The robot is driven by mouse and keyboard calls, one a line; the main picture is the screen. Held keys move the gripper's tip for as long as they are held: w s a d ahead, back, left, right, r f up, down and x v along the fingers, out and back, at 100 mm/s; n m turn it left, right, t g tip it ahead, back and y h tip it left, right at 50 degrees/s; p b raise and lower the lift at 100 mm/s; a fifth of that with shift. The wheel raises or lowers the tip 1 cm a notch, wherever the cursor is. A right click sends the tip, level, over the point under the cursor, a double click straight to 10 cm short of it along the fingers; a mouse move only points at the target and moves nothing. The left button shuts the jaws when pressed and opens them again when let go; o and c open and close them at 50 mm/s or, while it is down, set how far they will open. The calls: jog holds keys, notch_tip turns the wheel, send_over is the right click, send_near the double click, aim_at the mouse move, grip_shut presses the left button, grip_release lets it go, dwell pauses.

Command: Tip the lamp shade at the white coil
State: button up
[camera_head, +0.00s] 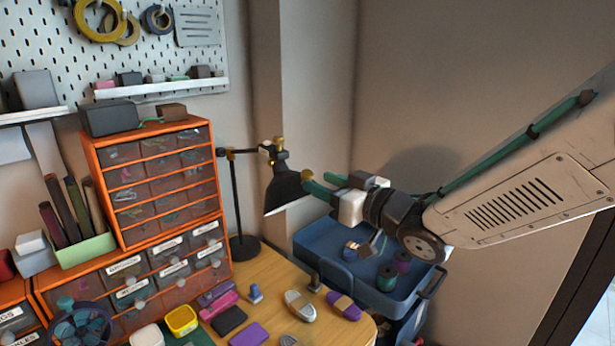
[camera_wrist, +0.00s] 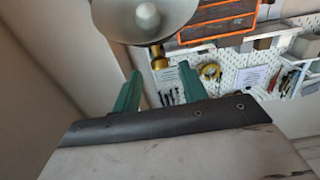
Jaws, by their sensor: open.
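The black lamp shade (camera_head: 284,190) hangs from a jointed arm on a black stand (camera_head: 236,195), its mouth facing down and slightly tilted. In the wrist view its pale inside and bulb (camera_wrist: 147,17) show at the top, beyond the fingers. My gripper (camera_head: 315,180) has two green fingers and comes in from the right, with the tips close beside the shade. A white coil (camera_head: 299,306) with a grey band lies on the wooden table below the shade.
An orange drawer cabinet (camera_head: 157,185) stands left of the lamp. A blue tray cart (camera_head: 330,268) with spools is below my arm. A purple coil (camera_head: 344,306) and several small items lie on the wooden table (camera_head: 268,275). A pegboard (camera_head: 190,50) hangs behind.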

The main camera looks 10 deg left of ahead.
aim_at(311, 178)
jog(key=x, duration=0.5)
jog(key=shift+a, duration=0.1)
